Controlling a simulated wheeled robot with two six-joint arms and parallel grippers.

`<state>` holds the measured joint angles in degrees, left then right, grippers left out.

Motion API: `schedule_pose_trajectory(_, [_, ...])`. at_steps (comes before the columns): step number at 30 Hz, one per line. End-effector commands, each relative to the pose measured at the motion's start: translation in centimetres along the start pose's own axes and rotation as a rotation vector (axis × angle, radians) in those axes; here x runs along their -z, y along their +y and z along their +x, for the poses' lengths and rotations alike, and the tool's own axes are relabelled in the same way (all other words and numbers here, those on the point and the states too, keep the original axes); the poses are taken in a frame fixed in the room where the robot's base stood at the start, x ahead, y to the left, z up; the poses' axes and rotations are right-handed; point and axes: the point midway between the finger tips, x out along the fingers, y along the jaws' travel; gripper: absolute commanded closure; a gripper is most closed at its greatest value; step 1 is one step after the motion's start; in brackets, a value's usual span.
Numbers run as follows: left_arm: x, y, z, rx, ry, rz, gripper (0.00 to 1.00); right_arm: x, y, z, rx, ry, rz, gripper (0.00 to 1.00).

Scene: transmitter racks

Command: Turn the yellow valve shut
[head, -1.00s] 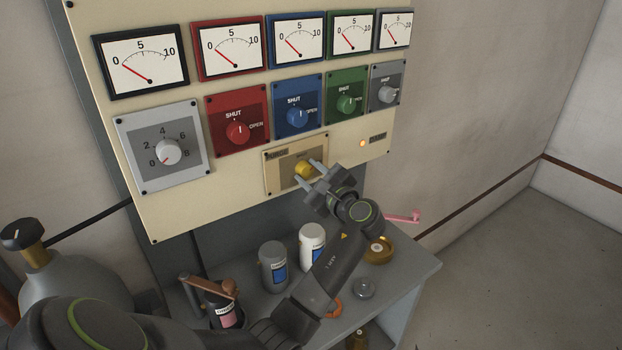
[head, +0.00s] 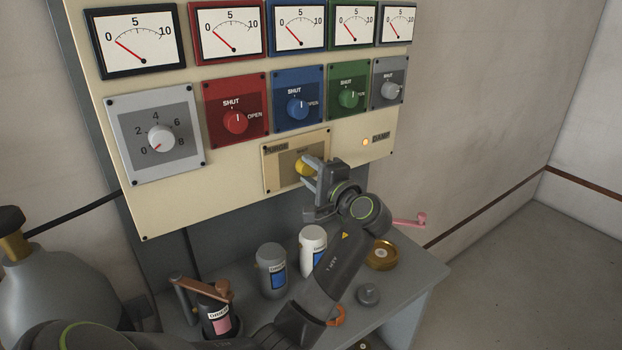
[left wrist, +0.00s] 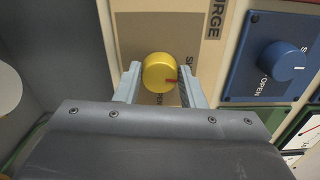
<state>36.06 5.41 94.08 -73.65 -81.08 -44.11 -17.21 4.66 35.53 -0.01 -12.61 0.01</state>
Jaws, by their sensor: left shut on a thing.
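The yellow valve (head: 302,168) is a round knob on a beige plate marked PURGE (head: 270,185), low on the panel. My left gripper (head: 308,171) is at the knob, with its fingers on either side and shut on it. In the left wrist view the yellow knob (left wrist: 158,72) sits between the two finger tips (left wrist: 160,84). A red mark on its face points right there, toward the right finger. The plate's lettering is partly hidden by the knob and fingers. My right gripper is not in view.
Red (head: 235,122), blue (head: 297,109) and green (head: 348,98) knobs sit just above. A small lamp (head: 366,142) glows right of the plate. Below, a bench (head: 425,270) holds a grey bottle (head: 272,272), a white bottle (head: 313,240) and other small items.

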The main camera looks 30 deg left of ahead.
Motion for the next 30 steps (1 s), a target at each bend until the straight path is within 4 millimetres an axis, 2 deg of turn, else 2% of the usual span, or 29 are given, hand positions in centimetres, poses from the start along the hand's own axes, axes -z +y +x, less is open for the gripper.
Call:
schedule_pose_trajectory(9, [0.0,-0.03,0.03,0.002,0.0,-0.09,0.87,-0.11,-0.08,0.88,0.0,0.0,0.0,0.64])
schedule_pose_trajectory(23, [0.0,-0.11,0.02,0.002,0.001,-0.101,0.87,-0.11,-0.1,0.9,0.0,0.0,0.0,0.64])
schedule_pose_trajectory(24, [0.0,-0.11,0.02,0.002,0.001,-0.101,0.6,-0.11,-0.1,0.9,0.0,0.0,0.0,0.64])
schedule_pose_trajectory(28, [0.0,-0.07,0.01,0.002,0.0,-0.1,0.43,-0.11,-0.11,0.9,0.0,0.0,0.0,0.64])
schedule_pose_trajectory(30, [0.0,-0.05,0.01,0.001,0.0,-0.099,0.42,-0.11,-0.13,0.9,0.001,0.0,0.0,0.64])
